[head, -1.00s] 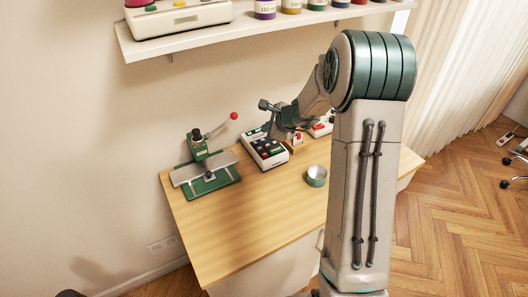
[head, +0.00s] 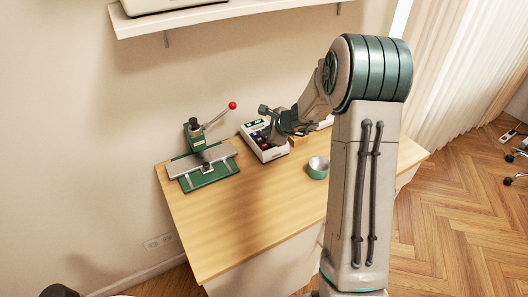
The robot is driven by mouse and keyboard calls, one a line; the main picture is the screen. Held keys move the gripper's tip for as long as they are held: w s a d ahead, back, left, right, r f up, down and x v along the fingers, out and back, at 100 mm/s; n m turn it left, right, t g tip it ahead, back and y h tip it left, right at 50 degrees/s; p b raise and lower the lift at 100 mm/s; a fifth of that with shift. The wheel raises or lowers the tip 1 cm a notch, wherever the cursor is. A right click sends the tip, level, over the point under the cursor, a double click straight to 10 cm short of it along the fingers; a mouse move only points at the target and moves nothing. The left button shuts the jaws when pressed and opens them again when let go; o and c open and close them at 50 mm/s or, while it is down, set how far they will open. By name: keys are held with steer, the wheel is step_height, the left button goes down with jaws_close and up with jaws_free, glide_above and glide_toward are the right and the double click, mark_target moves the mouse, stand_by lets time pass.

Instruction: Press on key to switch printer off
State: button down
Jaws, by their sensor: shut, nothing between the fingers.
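A white device with dark keys and a small display (head: 252,127) stands at the back of the wooden table; I take it to be the printer, though no label is readable. My gripper (head: 274,136) is over the right part of its key area and covers some keys. It looks shut and empty. The fingertips are small and dark, so I cannot tell whether they touch a key or which key is beneath them.
A green press with a red-knobbed lever (head: 205,165) stands left of the device. A small green-grey bowl (head: 318,167) is to its right. A pale object behind my wrist is mostly hidden. The front of the table (head: 245,225) is clear. A shelf (head: 190,22) hangs above.

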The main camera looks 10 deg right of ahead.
steer(key=shift+f+b, duration=1)
steer(key=shift+f, duration=0.35)
steer(key=shift+f, duration=0.15)
stand_by(0.9)
steer(key=shift+f+b, duration=0.3)
steer(key=shift+b, duration=0.3)
steer(key=shift+f+b, duration=0.4)
steer(key=shift+b, duration=0.1)
stand_by(0.4)
steer(key=shift+r, duration=0.1)
steer(key=shift+r+p, duration=0.6)
steer(key=shift+r, duration=0.15)
step_height(320, 180, up, 5)
steer(key=p, duration=0.4)
